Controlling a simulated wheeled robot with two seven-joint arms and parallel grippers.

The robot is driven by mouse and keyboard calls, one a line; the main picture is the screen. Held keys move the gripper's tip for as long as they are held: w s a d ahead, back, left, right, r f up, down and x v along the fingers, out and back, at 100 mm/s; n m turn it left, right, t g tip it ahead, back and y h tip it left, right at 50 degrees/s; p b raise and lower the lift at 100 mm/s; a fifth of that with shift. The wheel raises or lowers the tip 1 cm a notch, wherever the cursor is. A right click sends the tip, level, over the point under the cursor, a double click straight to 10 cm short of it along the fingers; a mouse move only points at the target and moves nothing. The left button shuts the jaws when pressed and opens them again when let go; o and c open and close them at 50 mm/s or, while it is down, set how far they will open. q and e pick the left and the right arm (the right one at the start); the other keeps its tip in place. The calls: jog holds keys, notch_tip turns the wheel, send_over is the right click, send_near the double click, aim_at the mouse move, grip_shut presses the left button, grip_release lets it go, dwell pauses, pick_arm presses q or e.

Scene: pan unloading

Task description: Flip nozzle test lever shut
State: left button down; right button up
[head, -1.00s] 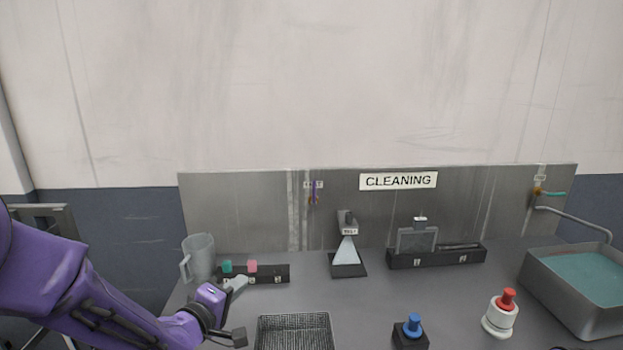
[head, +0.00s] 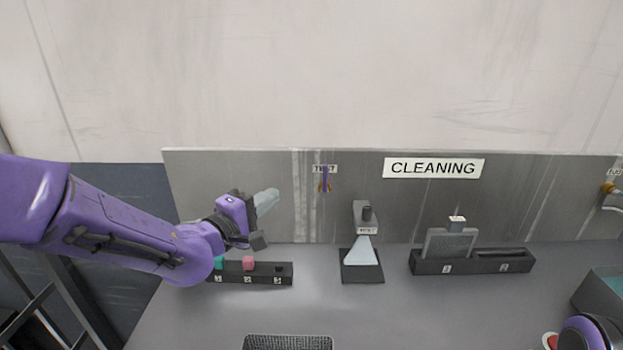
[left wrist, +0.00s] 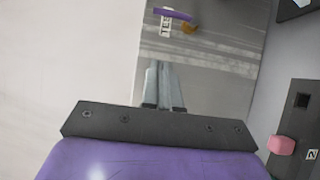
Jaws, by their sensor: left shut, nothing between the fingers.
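The nozzle test lever (head: 325,177) is a slim purple handle on a brass-coloured fitting, on the grey back panel below a small TEST label (head: 325,168). Its handle looks upright in the head view. My left gripper (head: 268,200) is shut and empty, left of the lever and slightly lower, apart from it. In the left wrist view the lever (left wrist: 173,13) is beyond the closed fingertips (left wrist: 163,82), near the top edge, with its brass fitting (left wrist: 190,28) beside it. My right gripper is not shown; only a purple part of my right arm shows at lower right.
Below my left gripper is a black rack (head: 262,279) with teal and pink blocks. A stand with a pale nozzle (head: 361,252) is right of the lever. A black holder (head: 430,266) is further right. A mesh basket (head: 288,343) is at the front. The central counter is clear.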

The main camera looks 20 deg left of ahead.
pick_arm(q)
jog(key=w, duration=0.2)
jog(key=p, duration=0.1)
send_near(325, 180)
jog(key=w+a+r, duration=0.2)
jog(key=w+a, duration=0.1)
jog(key=w, duration=0.1)
jog(key=w+d, duration=0.1)
jog(key=d+p, duration=0.1)
jog(key=w+d, duration=0.1)
jog(key=shift+w+d+f+p, duration=0.25)
jog(key=shift+w+f+p, duration=0.05)
jog(key=shift+w+p, duration=0.1)
jog(key=shift+w+d+r, duration=0.1)
jog(key=shift+d, duration=0.05)
